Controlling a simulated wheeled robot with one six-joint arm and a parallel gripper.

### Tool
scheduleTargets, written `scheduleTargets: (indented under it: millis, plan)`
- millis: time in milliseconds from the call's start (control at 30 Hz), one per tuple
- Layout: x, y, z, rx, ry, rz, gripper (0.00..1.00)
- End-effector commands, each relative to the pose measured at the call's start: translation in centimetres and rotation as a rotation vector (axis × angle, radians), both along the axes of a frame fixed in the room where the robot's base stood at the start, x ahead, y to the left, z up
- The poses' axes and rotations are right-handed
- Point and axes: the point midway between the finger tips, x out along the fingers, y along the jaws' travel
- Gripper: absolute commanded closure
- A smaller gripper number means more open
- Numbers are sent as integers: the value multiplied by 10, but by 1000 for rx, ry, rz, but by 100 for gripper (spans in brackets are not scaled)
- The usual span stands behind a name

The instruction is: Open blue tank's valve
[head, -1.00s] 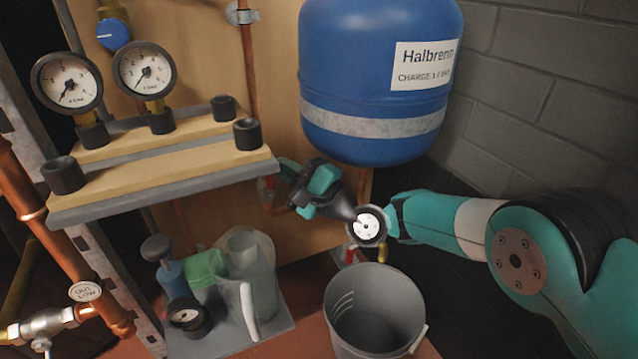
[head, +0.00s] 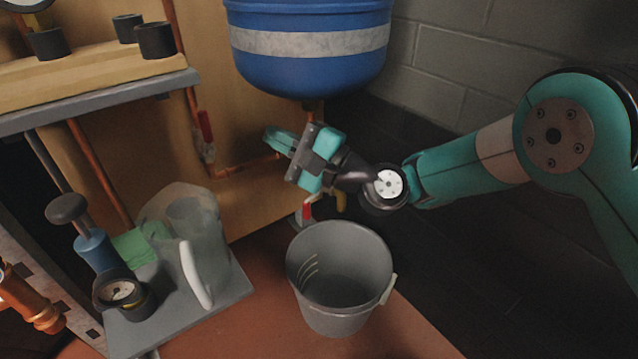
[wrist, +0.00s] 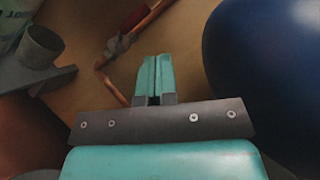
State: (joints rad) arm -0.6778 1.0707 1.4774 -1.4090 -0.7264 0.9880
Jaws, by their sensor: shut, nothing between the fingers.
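The blue tank (head: 310,70) hangs at the top centre of the head view, its top out of frame; it fills the right of the wrist view (wrist: 270,65). A red-handled valve (head: 204,132) sits on copper piping left of the tank; its handle runs roughly along the upright pipe. The wrist view shows this valve (wrist: 128,25) beyond my fingertips. Another red handle (head: 308,208) is low beneath the tank, partly hidden by my gripper. My gripper (head: 277,140) is shut and empty under the tank, right of the first valve and apart from it; its fingertips (wrist: 154,58) touch nothing.
A grey bucket (head: 338,285) stands on the floor below my gripper. A tray (head: 220,295) with a clear jug (head: 190,235) and a hand pump (head: 92,245) is at lower left. A shelf edge (head: 110,98) juts in at upper left. Block wall (head: 460,70) lies right.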

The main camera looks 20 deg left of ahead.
Motion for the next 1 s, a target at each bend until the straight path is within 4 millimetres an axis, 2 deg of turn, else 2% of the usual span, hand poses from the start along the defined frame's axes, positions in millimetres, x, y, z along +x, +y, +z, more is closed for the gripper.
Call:
scheduleTargets:
  millis: [33, 267, 400, 600, 1000]
  plan:
    - [0, -2, -9, 1, -3, 0, 100]
    - [-5, -13, -13, 0, -3, -2, 100]
    - [-4, -46, -22, -1, -1, -5, 100]
    - [-4, -60, -23, -1, -2, -3, 100]
    - [-5, -69, -20, -1, 1, -3, 100]
